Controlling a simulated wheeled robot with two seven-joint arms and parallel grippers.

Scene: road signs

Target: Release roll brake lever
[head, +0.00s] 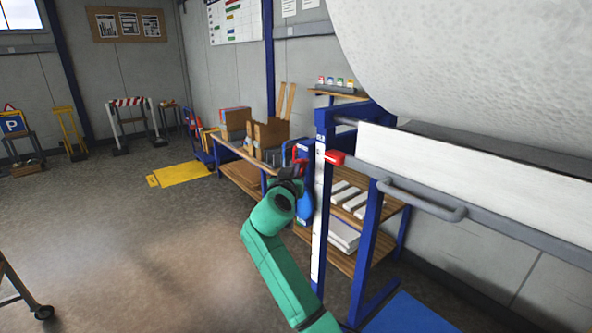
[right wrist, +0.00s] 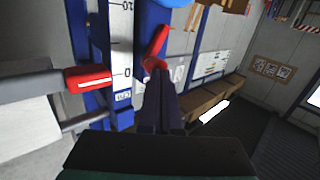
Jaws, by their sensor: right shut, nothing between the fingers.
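A red lever (right wrist: 158,42) stands out from the blue post of the roll stand, just ahead of my right fingertips in the right wrist view. It shows partly in the head view (head: 301,154), behind my right gripper. My right gripper (right wrist: 159,75) is shut and empty, with its tips at the lever's lower end; I cannot tell whether they touch it. In the head view the gripper (head: 291,172) is beside the post. A large white roll (head: 470,60) hangs above the stand at the right. My left gripper is not in view.
A red block (head: 335,157) caps a bar beside the white scale strip (head: 319,215). A grey handle (head: 430,200) juts out to its right. A blue rounded part (head: 306,206) is below my gripper. Shelves with boxes stand behind; the floor at left is open.

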